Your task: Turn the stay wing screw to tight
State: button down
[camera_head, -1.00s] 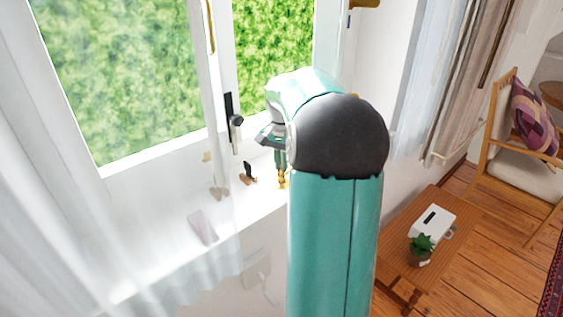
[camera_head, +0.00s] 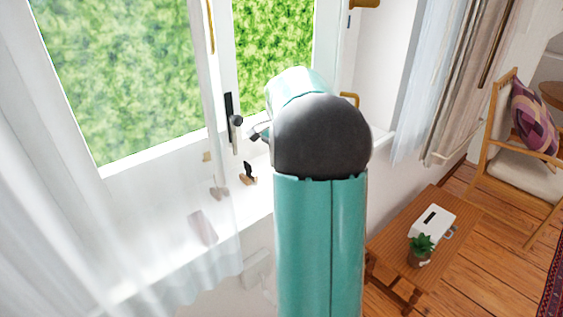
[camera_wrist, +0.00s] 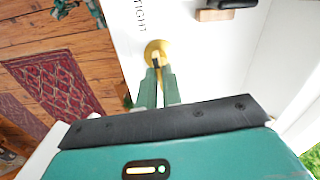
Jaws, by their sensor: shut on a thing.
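The brass wing screw (camera_wrist: 153,47) shows in the wrist view as a round gold base on a white surface. The printed word TIGHT (camera_wrist: 140,16) lies just beyond it. My gripper (camera_wrist: 157,72) has its two green fingers close together, shut on the screw's wing, which they mostly hide. A dark bit shows between the fingertips.
A window (camera_head: 130,80) with a white sill (camera_head: 205,230) stands at the left. A small dark-and-wood item (camera_head: 248,174) sits on the sill. A sheer curtain (camera_head: 60,200) hangs in front. A wooden bench (camera_head: 400,262) with a potted plant (camera_head: 421,248) stands at the right.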

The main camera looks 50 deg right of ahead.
jog(key=c, duration=1.6)
grip_release()
jog(key=shift+o, duration=0.2)
notch_tip(320, 180, up, 14)
